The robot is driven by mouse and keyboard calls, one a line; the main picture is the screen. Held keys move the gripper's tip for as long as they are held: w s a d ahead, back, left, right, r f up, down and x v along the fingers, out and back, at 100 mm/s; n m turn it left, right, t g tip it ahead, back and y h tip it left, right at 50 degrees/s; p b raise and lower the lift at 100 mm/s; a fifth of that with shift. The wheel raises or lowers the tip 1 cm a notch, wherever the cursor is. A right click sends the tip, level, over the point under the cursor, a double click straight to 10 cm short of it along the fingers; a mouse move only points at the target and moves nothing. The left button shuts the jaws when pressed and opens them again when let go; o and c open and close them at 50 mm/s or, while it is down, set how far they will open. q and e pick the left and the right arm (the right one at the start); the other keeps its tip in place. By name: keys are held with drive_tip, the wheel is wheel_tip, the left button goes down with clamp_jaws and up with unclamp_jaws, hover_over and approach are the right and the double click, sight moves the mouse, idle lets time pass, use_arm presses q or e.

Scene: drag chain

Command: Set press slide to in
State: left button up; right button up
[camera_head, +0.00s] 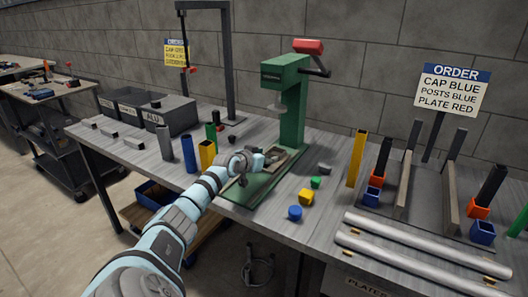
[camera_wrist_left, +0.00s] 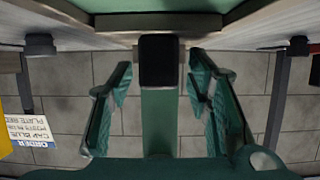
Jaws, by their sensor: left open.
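The green press (camera_head: 291,112) stands upright on the bench, with a red-topped lever (camera_head: 308,46) at its top. A brownish slide tray (camera_head: 277,157) sits low at the press, over its green base plate (camera_head: 255,189). My left gripper (camera_head: 257,161) is at the near left side of the tray, and my arm hides part of the base. In the left wrist view, which appears upside down, the fingers (camera_wrist_left: 160,90) are spread apart. A dark block (camera_wrist_left: 160,60) and a green upright show between them. I cannot tell whether the fingers touch anything. My right gripper is not seen.
Blue (camera_head: 295,213), yellow (camera_head: 306,197) and green (camera_head: 315,182) small parts lie right of the press. Coloured posts stand left of my arm, near grey bins (camera_head: 170,115). Silver rails (camera_head: 425,245) and a rack fill the right. An order sign (camera_head: 449,90) stands behind.

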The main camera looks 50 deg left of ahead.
use_arm(q)
drive_tip(key=v, duration=0.6)
drive_tip(key=shift+s+a+r, duration=0.1)
drive_tip(key=shift+s+a, duration=0.1)
drive_tip(key=shift+s, duration=0.15)
drive_tip(key=shift+s+d+r, duration=0.1)
drive_tip(key=shift+s+d, duration=0.05)
drive_tip(key=shift+d, duration=0.25)
